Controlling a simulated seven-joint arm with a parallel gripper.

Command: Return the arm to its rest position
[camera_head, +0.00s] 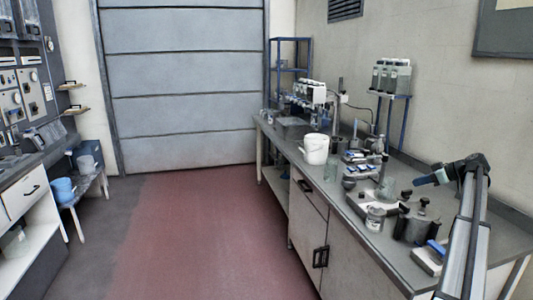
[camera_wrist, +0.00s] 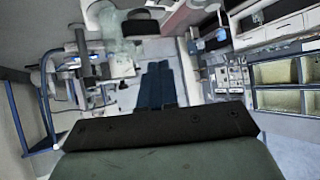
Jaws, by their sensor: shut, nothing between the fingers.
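My gripper (camera_head: 420,181) is at the right in the head view, at the end of my raised arm, above the right-hand bench (camera_head: 405,262). It points left and holds nothing. In the wrist view its two blue fingers (camera_wrist: 158,70) lie together, shut, beyond the dark gripper body. The wrist view is strongly tilted, and the gripper body hides its lower part.
A left-hand bench carries instruments. The red floor (camera_head: 205,230) is clear up to a closed shutter (camera_head: 185,85).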

